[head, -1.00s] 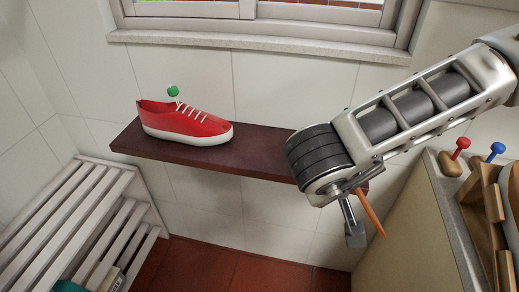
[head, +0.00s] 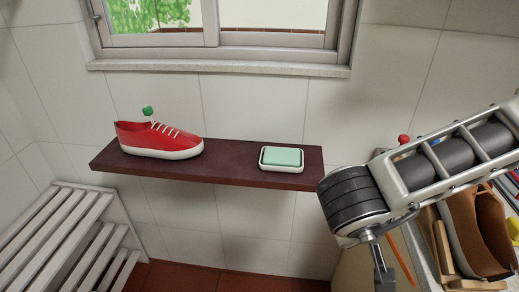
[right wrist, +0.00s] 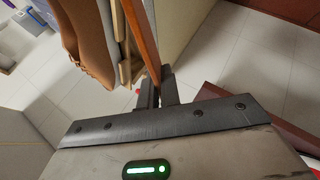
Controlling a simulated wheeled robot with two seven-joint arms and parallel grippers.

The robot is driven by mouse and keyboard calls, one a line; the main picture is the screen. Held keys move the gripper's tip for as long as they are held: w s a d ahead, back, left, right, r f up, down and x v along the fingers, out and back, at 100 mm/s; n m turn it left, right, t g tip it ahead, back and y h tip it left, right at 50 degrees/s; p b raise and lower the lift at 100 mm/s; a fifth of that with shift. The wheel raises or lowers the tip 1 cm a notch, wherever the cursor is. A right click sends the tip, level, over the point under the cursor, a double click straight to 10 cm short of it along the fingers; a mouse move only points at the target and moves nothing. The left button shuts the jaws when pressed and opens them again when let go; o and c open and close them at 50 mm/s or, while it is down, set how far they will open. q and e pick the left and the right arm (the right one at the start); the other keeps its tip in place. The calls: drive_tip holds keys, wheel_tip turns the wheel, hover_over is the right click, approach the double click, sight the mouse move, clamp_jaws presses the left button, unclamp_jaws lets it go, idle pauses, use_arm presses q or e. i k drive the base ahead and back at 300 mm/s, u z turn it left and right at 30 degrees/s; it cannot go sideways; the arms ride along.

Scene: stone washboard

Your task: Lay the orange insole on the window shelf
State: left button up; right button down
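The orange insole (head: 402,261) hangs edge-on from my right gripper (head: 384,278) at the lower right of the head view. In the right wrist view the insole (right wrist: 143,38) is a narrow orange strip between the fingers (right wrist: 157,88), which are shut on it. The dark red-brown shelf (head: 232,160) runs along the tiled wall below the window, to the left of the gripper. The shelf also shows in the right wrist view (right wrist: 272,122). My left gripper is not in view.
A red shoe (head: 160,140) stands on the shelf's left part, a soap dish (head: 281,168) with green soap on its right part. The shelf between them is bare. A slatted bench (head: 62,240) is at left. A brown shoe (head: 474,236) and wooden pieces stand on the right.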

sight(226, 161)
drive_tip(key=u, duration=0.1)
drive_tip(key=i, duration=0.9)
drive_tip(key=u, duration=0.85)
